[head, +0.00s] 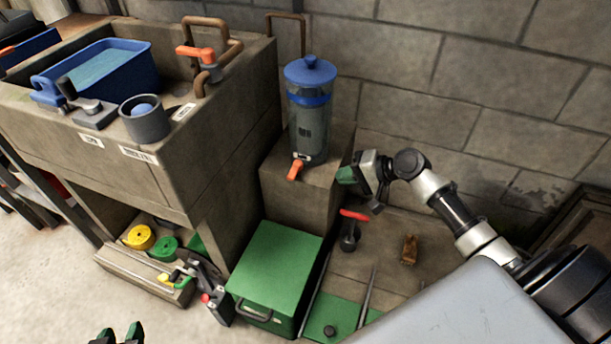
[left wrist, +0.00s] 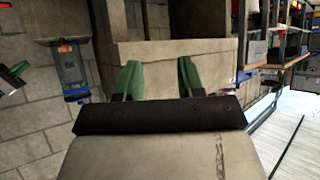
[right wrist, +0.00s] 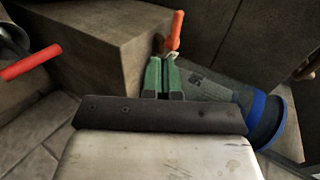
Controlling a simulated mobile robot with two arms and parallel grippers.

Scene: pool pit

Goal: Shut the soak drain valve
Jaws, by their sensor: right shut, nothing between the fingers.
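A clear canister (head: 309,125) with a blue lid stands on a stone block, with an orange-handled valve (head: 295,170) low on its front. In the right wrist view the orange handle (right wrist: 177,30) lies just beyond my fingertips. My right gripper (head: 346,175) is shut and empty, to the right of the valve; its fingers (right wrist: 160,76) appear apart from the handle. A red-handled valve (head: 354,215) stands on a floor pipe below. Which one is the soak drain valve I cannot tell. My left gripper (head: 120,335) is open and empty, low in the head view, also in the left wrist view (left wrist: 158,80).
A green box (head: 274,270) stands before the stone block (head: 320,185). A stone sink (head: 150,165) at left carries a blue tub (head: 98,72), a grey cup (head: 145,122) and an orange-handled tap (head: 196,53). A small brown object (head: 409,250) lies on the floor.

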